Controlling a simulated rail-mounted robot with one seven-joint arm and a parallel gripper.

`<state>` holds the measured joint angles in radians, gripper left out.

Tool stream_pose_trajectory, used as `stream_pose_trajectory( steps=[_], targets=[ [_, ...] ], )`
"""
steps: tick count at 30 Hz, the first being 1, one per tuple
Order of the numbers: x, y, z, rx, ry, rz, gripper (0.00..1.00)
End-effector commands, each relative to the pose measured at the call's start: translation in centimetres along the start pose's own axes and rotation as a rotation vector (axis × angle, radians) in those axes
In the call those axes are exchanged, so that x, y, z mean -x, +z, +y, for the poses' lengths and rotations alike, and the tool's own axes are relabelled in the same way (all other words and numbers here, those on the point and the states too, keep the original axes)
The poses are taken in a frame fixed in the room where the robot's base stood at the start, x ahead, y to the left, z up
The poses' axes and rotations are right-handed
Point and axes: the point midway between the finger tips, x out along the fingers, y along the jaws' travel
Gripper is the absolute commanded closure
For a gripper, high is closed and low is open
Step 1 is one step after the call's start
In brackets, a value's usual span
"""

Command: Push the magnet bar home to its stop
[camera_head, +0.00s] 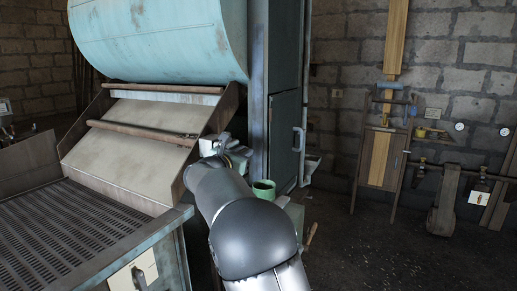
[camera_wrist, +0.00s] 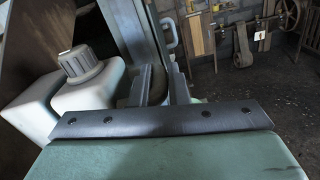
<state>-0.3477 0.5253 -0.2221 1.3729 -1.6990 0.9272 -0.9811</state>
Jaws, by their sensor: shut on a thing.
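My gripper (camera_head: 236,154) reaches to the front of the blue machine cabinet (camera_head: 283,130), low beside its door. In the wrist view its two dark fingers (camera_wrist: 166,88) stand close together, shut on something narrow. That part I take to be the end of the magnet bar. It is mostly hidden between the fingers, so I cannot make out its full shape. The stop and how far in the bar sits are not visible.
The floor (camera_head: 390,245) to the right is open.

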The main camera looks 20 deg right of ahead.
Motion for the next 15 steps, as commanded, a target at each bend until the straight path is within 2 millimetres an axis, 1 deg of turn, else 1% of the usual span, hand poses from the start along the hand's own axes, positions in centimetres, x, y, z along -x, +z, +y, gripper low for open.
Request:
stream_pose_trajectory(
  steps=[1,8,9,10,15],
  targets=[
    [0.12,0.24,0.40,-0.003,0.006,-0.002,1.00],
    [0.19,0.25,0.49,-0.005,0.009,-0.003,1.00],
    [0.20,0.26,0.51,-0.005,0.010,-0.003,0.83],
    [0.21,0.28,0.52,-0.005,0.010,-0.003,0.77],
    [0.19,0.17,0.45,-0.004,0.008,-0.002,0.77]
  ],
)
